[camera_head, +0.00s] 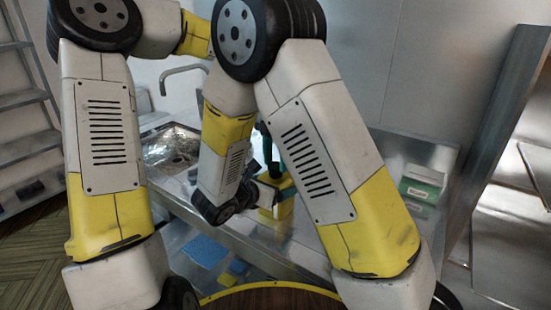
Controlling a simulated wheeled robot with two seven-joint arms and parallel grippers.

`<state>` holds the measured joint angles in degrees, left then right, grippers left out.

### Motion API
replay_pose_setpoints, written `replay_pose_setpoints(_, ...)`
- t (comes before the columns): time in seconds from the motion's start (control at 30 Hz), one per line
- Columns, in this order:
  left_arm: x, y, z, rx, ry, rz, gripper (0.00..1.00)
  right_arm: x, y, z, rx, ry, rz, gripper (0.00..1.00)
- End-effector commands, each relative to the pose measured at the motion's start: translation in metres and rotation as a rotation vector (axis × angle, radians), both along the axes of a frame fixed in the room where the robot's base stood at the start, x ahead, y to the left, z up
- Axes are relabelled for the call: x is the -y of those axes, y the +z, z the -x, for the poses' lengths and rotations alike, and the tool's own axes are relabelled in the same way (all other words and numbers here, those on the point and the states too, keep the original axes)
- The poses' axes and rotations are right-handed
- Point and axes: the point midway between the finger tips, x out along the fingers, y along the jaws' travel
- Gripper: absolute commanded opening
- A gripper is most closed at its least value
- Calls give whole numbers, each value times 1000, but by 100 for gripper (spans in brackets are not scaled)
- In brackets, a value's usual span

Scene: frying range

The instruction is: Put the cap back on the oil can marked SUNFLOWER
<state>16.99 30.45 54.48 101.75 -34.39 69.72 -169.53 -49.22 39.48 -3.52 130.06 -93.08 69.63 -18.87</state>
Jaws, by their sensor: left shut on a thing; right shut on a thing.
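A yellow oil can (283,211) stands on the steel counter, partly hidden behind my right arm. Its marking cannot be read from here. My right gripper (285,191) reaches the can from the left, its dark green fingers shut on the can's upper part. My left arm passes behind my right elbow. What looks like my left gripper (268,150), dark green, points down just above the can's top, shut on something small. That is likely the cap, but I cannot make it out clearly. I cannot tell whether it touches the can's opening.
A steel sink basin (170,148) with a tap (183,70) lies at the left. A green and white box (422,184) stands on the counter at the right. A blue cloth-like item (204,251) lies below the counter edge. My crossed arms hide much of the counter.

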Motion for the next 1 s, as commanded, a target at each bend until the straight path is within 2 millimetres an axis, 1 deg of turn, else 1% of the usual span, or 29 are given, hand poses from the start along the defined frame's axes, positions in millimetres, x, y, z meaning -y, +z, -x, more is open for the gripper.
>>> replay_pose_setpoints(0.03,0,-5,2,-17,-65,3,2,-1,0,-1,0,2,0,0)
replay_pose_setpoints(0.13,4,-9,7,-35,-193,0,3,-1,0,-1,0,3,0,0)
replay_pose_setpoints(0.3,5,-8,8,-35,-337,2,3,-2,0,-1,0,5,0,0)
replay_pose_setpoints(0.5,1,0,4,-7,-390,10,2,-2,0,-2,1,8,-2,0)
replay_pose_setpoints(0.83,1,3,2,2,-392,11,2,-2,-1,-1,-2,6,-2,0)
replay_pose_setpoints(0.87,1,3,2,2,-391,11,45,-2,-1,-1,-2,6,-2,0)
replay_pose_setpoints(0.93,1,3,2,3,-391,11,59,-2,-1,-1,-2,6,-2,0)
replay_pose_setpoints(0.97,1,3,1,3,-390,9,61,-2,-1,-1,-2,5,-2,0)
replay_pose_setpoints(1.0,1,3,1,3,-389,9,61,-2,-1,-1,-2,5,-2,0)
